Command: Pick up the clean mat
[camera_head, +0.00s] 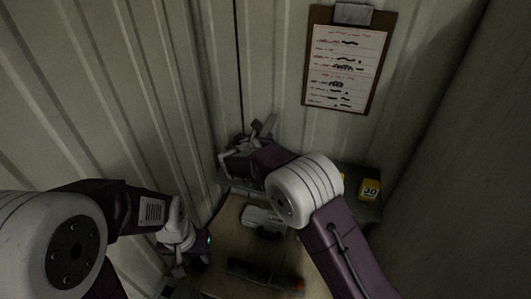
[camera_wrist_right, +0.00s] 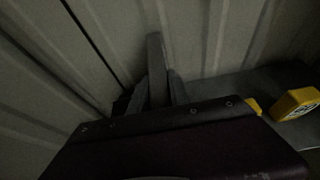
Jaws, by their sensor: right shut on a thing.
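My right gripper (camera_head: 258,132) is at the back of the shelf, close to the ribbed wall. In the right wrist view its fingers (camera_wrist_right: 158,90) are shut around a narrow grey upright piece (camera_wrist_right: 155,55). I cannot tell from its edge whether this piece is the clean mat; no other mat is clear in either view. My own dark wrist body hides what lies below it. My left gripper (camera_head: 185,250) is low at the left, beside the wooden surface; its fingers are too dark to read.
A wooden surface (camera_head: 235,255) holds a grey device (camera_head: 262,218) and a dark tool with an orange end (camera_head: 265,277). A yellow box marked 30 (camera_head: 369,189) stands on the grey shelf at right. A clipboard (camera_head: 345,60) hangs on the wall. Walls close in on both sides.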

